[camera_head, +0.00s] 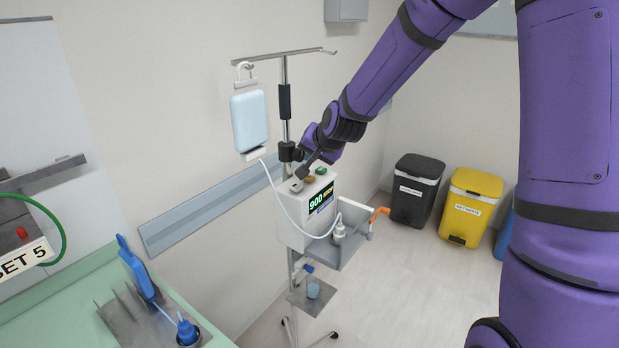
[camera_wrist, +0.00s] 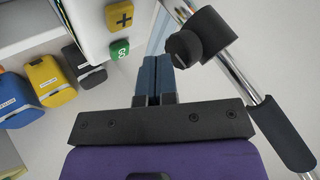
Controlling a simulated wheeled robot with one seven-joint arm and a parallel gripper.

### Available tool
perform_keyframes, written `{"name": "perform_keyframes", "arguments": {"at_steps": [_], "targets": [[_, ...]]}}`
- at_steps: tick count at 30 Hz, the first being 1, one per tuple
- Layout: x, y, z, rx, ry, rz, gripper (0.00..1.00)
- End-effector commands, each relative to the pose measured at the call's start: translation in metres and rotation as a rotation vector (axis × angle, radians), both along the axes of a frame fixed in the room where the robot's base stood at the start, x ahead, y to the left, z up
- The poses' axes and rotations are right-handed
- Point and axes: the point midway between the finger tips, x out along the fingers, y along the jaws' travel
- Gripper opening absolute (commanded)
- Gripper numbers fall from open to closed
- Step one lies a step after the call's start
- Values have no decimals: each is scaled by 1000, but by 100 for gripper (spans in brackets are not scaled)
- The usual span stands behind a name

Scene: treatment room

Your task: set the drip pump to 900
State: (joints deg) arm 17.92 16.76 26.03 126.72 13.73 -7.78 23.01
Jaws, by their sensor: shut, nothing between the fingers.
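The drip pump (camera_head: 293,225) is a white box on a pole stand. Its display (camera_head: 320,199) shows 900 in green, with a yellow word beside it too small to read surely. On its top are a yellow button (camera_head: 309,179), a green button (camera_head: 321,170) and a grey piece (camera_head: 296,187). The wrist view shows the yellow button with a plus sign (camera_wrist: 119,16) and the green button (camera_wrist: 119,49). My gripper (camera_head: 301,173) is shut and empty, pointing down just above the pump's top near the grey piece; contact cannot be told. Its shut fingers (camera_wrist: 153,72) show in the wrist view.
The pole (camera_head: 285,110) with its dark clamp (camera_head: 289,152) stands close beside my gripper. A drip bag (camera_head: 249,121) hangs at left, its tube running down past the pump. A grey tray (camera_head: 352,240) with an orange lever (camera_head: 378,214) juts out right. Bins (camera_head: 416,190) stand behind.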

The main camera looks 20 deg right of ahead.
Motion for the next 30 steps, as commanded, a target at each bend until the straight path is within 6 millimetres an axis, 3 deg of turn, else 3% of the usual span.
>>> {"name": "perform_keyframes", "arguments": {"at_steps": [10,30], "targets": [[0,0,24,0,0,0,0],[0,0,25,0,0,0,0]]}}
